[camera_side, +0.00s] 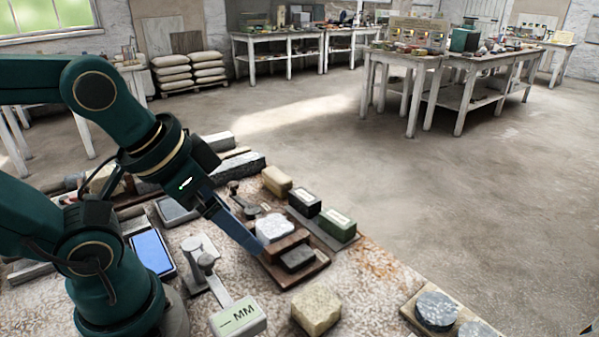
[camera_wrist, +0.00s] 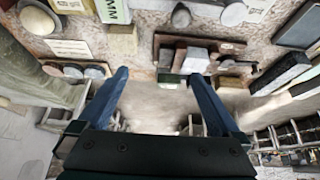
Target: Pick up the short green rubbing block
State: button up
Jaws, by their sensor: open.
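A dark green block (camera_side: 336,222) with a pale label on top sits on a flat grey base in the side view, right of the wooden tray (camera_side: 318,266). A darker, nearly black block (camera_side: 304,200) stands just behind it; its exact colour is hard to tell. In the wrist view a small dark green piece (camera_wrist: 172,79) shows between my fingers, beyond them; I cannot tell which block it is. My gripper (camera_side: 257,246) is open and empty. In the side view its blue fingers overlap the left edge of the wooden tray. The wrist view shows both fingers apart (camera_wrist: 160,78).
The wooden tray holds a whitish block (camera_side: 277,227) and a grey block (camera_side: 298,257). A tan block (camera_side: 277,181) stands behind the dark ones. Open floor lies right.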

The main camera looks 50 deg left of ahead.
jog(key=w+r+t, duration=0.2)
jog(key=w+r, duration=0.2)
jog(key=w, duration=0.4)
jog(key=g, duration=0.3)
send_over(337, 217)
jog(key=s, duration=0.2)
jog(key=shift+n, duration=0.4)
jog(key=f, duration=1.3)
jog(key=shift+w+d+f, duration=0.15)
jog(key=shift+w, duration=0.1)
jog(key=shift+f, duration=0.65)
jog(key=shift+x, duration=2.15)
